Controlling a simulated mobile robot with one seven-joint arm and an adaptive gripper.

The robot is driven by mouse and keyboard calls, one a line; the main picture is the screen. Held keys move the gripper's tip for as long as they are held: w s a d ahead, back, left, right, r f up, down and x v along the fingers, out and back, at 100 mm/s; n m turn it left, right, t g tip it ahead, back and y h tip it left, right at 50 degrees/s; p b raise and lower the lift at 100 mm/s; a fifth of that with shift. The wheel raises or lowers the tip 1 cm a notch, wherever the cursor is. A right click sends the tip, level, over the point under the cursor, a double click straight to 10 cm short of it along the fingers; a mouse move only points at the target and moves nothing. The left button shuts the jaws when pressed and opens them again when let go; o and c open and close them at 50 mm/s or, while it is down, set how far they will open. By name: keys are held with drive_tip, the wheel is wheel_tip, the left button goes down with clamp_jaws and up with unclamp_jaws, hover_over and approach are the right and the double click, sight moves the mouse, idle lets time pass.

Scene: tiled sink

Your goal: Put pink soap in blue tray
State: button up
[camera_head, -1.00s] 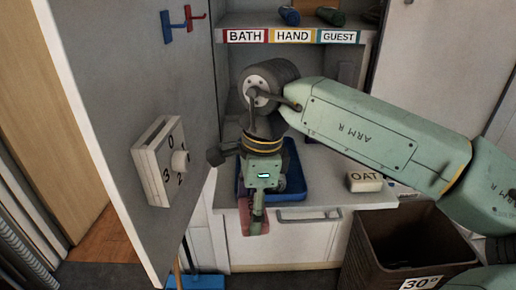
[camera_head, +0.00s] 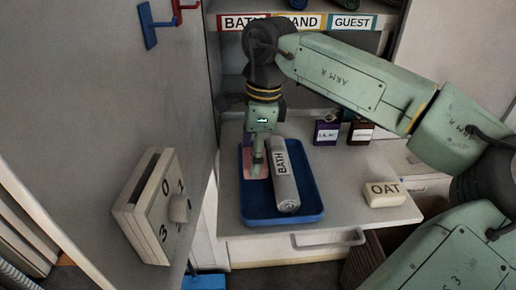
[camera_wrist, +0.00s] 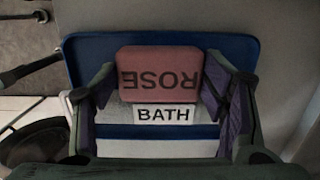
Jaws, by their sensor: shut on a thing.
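The pink soap (camera_head: 248,169), marked ROSE, is over the left part of the blue tray (camera_head: 290,217). My gripper (camera_head: 257,168) points down and is shut on the soap. In the wrist view, the soap (camera_wrist: 161,70) lies between the two fingers with the blue tray (camera_wrist: 85,45) around and behind it. A grey rolled towel (camera_head: 283,178) marked BATH lies in the tray right beside the soap. I cannot tell whether the soap touches the tray floor or is just above it.
The tray stands on a pale counter (camera_head: 345,190). An OAT soap bar (camera_head: 385,194) lies to the right. A purple box (camera_head: 326,133) and a brown box (camera_head: 361,132) stand behind. A grey door panel (camera_head: 100,100) closely flanks the left. A labelled shelf (camera_head: 310,22) is above.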

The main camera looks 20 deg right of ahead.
drive_tip(key=w, duration=0.1)
drive_tip(key=w+d, duration=0.1)
drive_tip(key=w, duration=0.1)
drive_tip(key=w+d+p, duration=0.1)
drive_tip(key=shift+w+d+f, duration=0.15)
drive_tip(key=shift+w+d, duration=0.05)
drive_tip(key=shift+w, duration=0.15)
wheel_tip(320, 180, down, 4)
drive_tip(key=b, duration=0.2)
drive_tip(key=shift+b, duration=0.4)
drive_tip(key=shift+r, duration=0.2)
drive_tip(key=o, duration=1.4)
drive_tip(key=shift+c, duration=0.2)
wheel_tip(320, 180, up, 12)
drive_tip(key=d+b, duration=0.1)
drive_tip(key=shift+s+d, duration=0.2)
drive_tip(key=shift+s, duration=0.05)
